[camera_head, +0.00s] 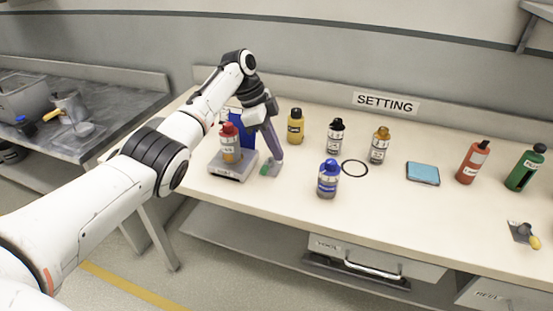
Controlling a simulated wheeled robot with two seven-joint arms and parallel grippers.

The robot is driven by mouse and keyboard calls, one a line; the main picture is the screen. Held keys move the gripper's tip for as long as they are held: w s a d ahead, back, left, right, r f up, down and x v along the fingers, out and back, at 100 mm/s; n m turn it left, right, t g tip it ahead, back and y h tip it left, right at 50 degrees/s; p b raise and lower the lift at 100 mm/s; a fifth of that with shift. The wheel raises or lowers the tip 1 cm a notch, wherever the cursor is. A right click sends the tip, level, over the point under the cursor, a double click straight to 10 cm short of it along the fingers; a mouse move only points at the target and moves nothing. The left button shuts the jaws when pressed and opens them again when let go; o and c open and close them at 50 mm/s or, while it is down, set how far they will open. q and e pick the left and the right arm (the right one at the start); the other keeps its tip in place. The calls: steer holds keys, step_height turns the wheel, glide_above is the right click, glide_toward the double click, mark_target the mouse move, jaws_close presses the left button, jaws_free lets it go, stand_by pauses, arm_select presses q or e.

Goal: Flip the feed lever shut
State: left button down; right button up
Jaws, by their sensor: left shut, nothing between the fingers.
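A small lever with a yellow knob (534,242) sits on a grey plate at the right front of the bench; its label is too small to read, so I cannot tell if it is the feed lever. My left gripper (270,165) is shut and empty, pointing down over the left part of the bench. It is just right of a grey stand (232,172) holding a red-capped bottle (231,144), far from the yellow-knobbed lever. A green bit shows at the gripper's tip; I cannot tell what it belongs to. My right gripper is out of view.
On the bench stand a yellow bottle (295,127), a blue-capped bottle (328,180), a black-capped bottle (335,138), an amber-capped bottle (379,146), a red bottle (472,163) and a green bottle (524,168). A black ring (355,161) and blue pad (423,165) lie flat. The front middle is clear.

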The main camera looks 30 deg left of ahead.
arm_select(q)
steer(key=v, duration=0.5)
steer(key=shift+w, duration=0.2)
steer(key=shift+s+f, duration=0.1)
